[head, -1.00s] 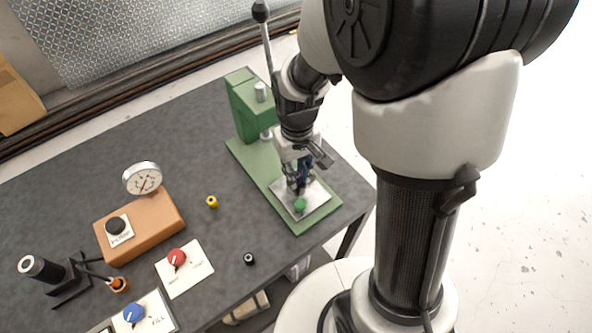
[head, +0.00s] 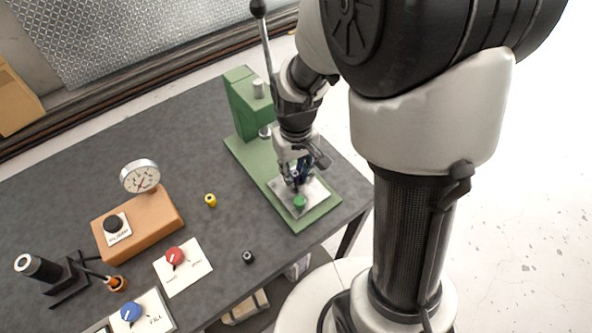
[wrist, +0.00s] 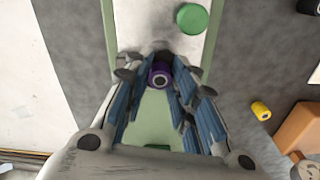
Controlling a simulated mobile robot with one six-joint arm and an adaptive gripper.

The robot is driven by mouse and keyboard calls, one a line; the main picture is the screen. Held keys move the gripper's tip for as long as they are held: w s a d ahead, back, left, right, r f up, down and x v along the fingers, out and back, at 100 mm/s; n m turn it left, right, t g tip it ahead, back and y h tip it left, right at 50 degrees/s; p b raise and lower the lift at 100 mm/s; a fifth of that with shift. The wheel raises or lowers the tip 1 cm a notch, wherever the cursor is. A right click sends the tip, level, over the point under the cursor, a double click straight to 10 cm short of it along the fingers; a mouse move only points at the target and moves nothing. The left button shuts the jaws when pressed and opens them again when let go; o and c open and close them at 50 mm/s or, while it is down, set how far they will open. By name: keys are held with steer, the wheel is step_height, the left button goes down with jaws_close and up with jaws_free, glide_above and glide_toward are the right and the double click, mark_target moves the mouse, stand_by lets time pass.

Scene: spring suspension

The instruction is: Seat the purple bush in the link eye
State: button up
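The purple bush (wrist: 160,77) is a short ring with a pale centre, seen nearly end-on between my fingertips in the wrist view. My gripper (wrist: 162,68) is closed around it, with a finger against each side. In the head view my gripper (head: 296,183) points down low over the silver plate (head: 316,194) on the green press base. The bush is mostly hidden there by the fingers. I cannot make out the link eye; my gripper covers that part of the plate. A round green piece (head: 299,202) sits on the plate just in front of my gripper.
The green press (head: 243,105) with its lever stands behind my gripper. A yellow bush (head: 210,200) and a black one (head: 248,257) lie on the dark table. An orange gauge box (head: 150,222) and knob panels (head: 197,268) are at left. Table between them is clear.

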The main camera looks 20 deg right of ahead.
mark_target(296, 175)
steer(key=shift+o, duration=0.6)
steer(key=shift+s+f, duration=0.25)
steer(key=shift+f, duration=0.2)
steer(key=shift+r, duration=0.15)
steer(key=shift+r+p, duration=0.3)
step_height(296, 175, up, 13)
steer(key=p, duration=0.4)
steer(key=s+r+t, duration=0.2)
steer(key=s+r, duration=0.2)
steer(key=s, duration=0.3)
steer(key=s+r+m+t, duration=0.1)
steer(key=s+r+t, duration=0.1)
steer(key=s+r, duration=0.3)
steer(key=shift+s+r, duration=0.3)
steer(key=shift+s, duration=0.95)
